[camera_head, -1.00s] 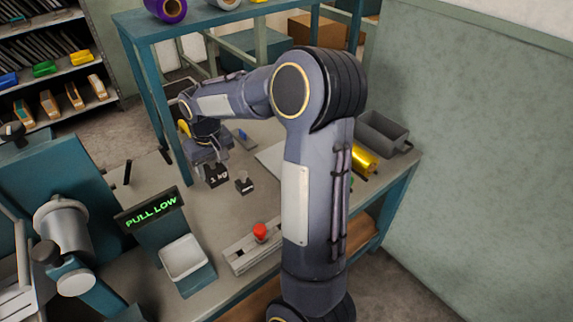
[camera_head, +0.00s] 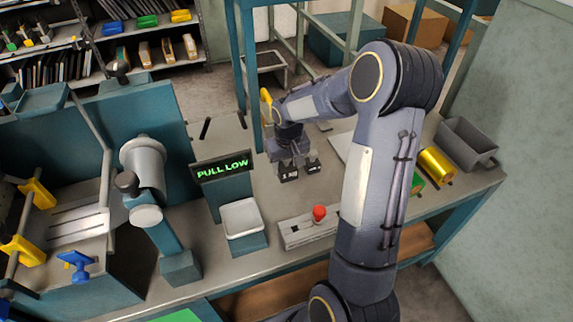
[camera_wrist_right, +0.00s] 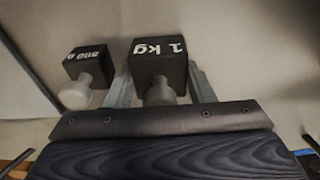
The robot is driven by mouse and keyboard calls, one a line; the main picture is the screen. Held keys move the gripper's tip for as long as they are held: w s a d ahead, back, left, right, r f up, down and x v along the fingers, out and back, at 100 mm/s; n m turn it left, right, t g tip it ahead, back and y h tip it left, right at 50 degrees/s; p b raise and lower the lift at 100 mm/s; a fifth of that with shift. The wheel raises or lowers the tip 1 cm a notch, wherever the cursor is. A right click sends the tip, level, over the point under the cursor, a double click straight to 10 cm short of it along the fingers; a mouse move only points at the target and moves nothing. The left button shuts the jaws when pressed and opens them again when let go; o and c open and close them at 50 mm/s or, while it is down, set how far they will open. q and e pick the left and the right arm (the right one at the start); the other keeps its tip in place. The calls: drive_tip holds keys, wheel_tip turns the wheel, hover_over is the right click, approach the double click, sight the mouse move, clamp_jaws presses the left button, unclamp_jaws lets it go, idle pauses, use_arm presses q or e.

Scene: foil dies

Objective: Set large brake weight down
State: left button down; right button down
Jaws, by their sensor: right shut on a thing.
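The large brake weight, a black block marked 1 kg (camera_head: 288,174), is between the fingers of my right gripper (camera_head: 286,163). In the right wrist view its lettered face (camera_wrist_right: 160,51) and grey neck show, with a finger of the right gripper (camera_wrist_right: 161,88) on each side. My right gripper is shut on it, pointing down at the bench. I cannot tell whether its underside touches the bench top. A smaller black weight marked 500 g (camera_wrist_right: 86,66) stands just beside it, apart from the fingers; it also shows in the head view (camera_head: 312,166). My left gripper is out of view.
A sign reading PULL LOW (camera_head: 223,169) and a white tray (camera_head: 242,217) stand left of the weights. A red knob (camera_head: 319,213) on a grey fixture is in front. A gold roll (camera_head: 436,166) and a grey bin (camera_head: 467,143) are at right. Bare bench surrounds the weights.

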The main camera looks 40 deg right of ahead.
sight(288, 169)
drive_tip(key=shift+f, duration=0.1)
drive_tip(key=shift+f, duration=0.15)
drive_tip(key=c, duration=0.6)
unclamp_jaws()
drive_tip(key=shift+c, duration=0.2)
drive_tip(key=shift+r, duration=0.25)
wheel_tip(288, 169, up, 12)
drive_tip(key=s+p, duration=0.1)
drive_tip(key=s, duration=0.1)
drive_tip(key=s+a+r+n+t+y, duration=0.1)
drive_tip(key=s+a+t+y, duration=0.1)
drive_tip(key=s+a, duration=0.6)
drive_tip(key=s+a+r+t+y, duration=0.2)
drive_tip(key=s+a, duration=0.7)
drive_tip(key=s, duration=0.3)
drive_tip(key=shift+a+n, duration=0.25)
drive_tip(key=shift+n, duration=0.15)
